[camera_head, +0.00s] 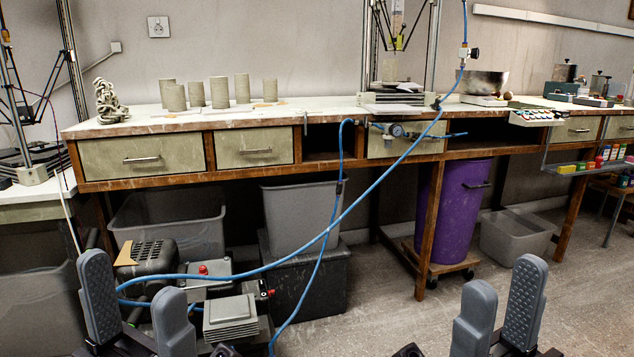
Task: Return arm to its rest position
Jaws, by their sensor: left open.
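My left gripper (133,280) is at the lower left of the head view, its two grey padded fingers pointing up and spread apart. Nothing is between them; the floor equipment shows behind. My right gripper (504,284) is at the lower right, its two grey fingers also apart and empty, with bare floor behind. Both grippers are low in the picture, in front of the workbench (330,114). Most of both arms is out of view.
Clay cylinders (219,93) and a metal bowl (483,82) stand on the bench. A blue hose (330,228) hangs down to a compressor (155,262) on the floor. A purple bin (459,212) and grey tubs (300,217) stand beneath. Floor at right centre is clear.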

